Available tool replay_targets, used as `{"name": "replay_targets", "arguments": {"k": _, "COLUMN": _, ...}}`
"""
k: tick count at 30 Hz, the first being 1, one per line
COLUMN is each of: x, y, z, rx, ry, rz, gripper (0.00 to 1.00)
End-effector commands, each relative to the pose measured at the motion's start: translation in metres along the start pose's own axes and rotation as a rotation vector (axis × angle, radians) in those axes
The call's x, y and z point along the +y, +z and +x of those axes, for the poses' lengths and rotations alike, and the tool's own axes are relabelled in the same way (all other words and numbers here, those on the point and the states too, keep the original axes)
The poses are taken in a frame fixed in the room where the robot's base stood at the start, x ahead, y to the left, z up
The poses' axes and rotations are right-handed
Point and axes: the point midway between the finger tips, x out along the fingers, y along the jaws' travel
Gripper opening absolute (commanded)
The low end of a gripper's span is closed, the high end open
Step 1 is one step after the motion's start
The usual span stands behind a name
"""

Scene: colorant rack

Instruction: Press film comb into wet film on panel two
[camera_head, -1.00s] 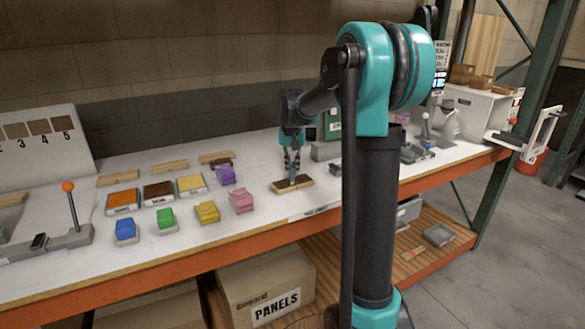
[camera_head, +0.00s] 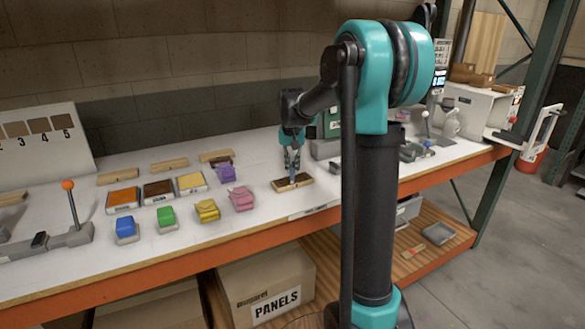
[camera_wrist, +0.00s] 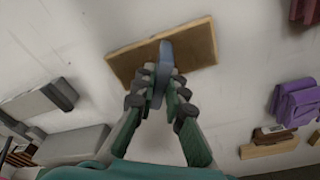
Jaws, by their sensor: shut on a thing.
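My gripper (camera_head: 292,167) is shut on a blue-grey film comb (camera_wrist: 162,70), seen as a flat upright piece between the fingertips in the wrist view. The comb's lower end meets or hangs just over a brown wooden panel (camera_wrist: 198,45) lying flat on the bench; contact cannot be told for certain. The same panel (camera_head: 306,180) shows in the head view under the gripper. No label or number on the panel is legible, and the film on it cannot be made out clearly.
Orange, brown and yellow trays (camera_head: 158,190) lie left of the panel. Wooden strips lie at the back. The white bench top (camera_head: 262,222) is bare near its front edge.

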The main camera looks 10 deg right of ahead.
Motion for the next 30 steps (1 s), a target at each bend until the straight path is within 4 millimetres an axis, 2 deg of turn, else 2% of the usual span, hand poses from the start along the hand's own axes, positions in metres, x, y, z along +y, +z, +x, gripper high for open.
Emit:
{"name": "replay_targets", "arguments": {"k": 14, "x": 0.000, "y": 0.001, "z": 0.000, "rx": -0.002, "ry": 0.000, "rz": 0.000, "gripper": 0.00}}
{"name": "replay_targets", "arguments": {"k": 30, "x": 0.000, "y": -0.004, "z": -0.038, "rx": -0.001, "ry": 0.000, "rz": 0.000, "gripper": 0.00}}
